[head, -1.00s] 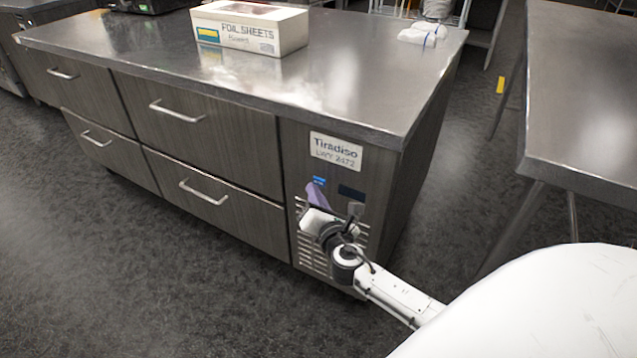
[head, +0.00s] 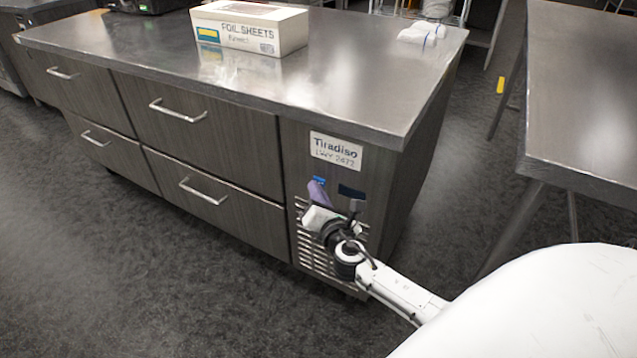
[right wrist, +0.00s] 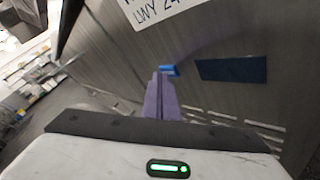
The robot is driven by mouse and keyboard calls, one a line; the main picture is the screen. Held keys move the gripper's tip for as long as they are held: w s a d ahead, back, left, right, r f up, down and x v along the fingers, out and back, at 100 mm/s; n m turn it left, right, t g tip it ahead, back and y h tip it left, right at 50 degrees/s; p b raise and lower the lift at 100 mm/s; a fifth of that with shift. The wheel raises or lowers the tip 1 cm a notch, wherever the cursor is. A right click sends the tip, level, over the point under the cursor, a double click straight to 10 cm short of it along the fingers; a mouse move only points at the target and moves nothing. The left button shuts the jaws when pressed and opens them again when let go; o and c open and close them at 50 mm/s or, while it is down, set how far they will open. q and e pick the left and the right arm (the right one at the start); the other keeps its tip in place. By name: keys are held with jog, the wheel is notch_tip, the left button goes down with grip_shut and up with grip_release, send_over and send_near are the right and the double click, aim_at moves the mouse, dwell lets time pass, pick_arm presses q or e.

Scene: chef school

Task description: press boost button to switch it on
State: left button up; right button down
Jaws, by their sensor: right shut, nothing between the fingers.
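A small blue button (head: 319,181), which I take for the boost button, sits on the counter unit's front panel below the "Tiradiso" label. It also shows in the right wrist view (right wrist: 170,71), just beyond my fingertips. My right gripper (head: 315,186) is shut and empty, its purple fingers pressed together and pointing at the panel just below the button. In the right wrist view the fingertips (right wrist: 160,77) overlap the button's lower left edge; I cannot tell whether they touch it. My left gripper is out of view.
A dark blue display (head: 352,192) is right of the button, with a slatted vent (head: 306,262) below. Drawers with handles (head: 203,191) fill the unit's left side. A foil sheets box (head: 249,27) stands on top. Another steel table (head: 583,90) is at right.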

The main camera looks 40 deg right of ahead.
jog(key=shift+d, duration=0.15)
dwell(0.4)
jog(key=shift+s+a, duration=0.2)
jog(key=shift+a, duration=0.4)
jog(key=shift+a, duration=0.1)
jog(key=a, duration=0.1)
jog(key=s+a, duration=0.1)
jog(key=a, duration=0.1)
jog(key=s+a, duration=0.1)
jog(key=a, duration=0.1)
jog(key=shift+s+a+p, duration=0.15)
jog(key=shift+a+p, duration=0.05)
jog(key=shift+p, duration=0.1)
dwell(0.4)
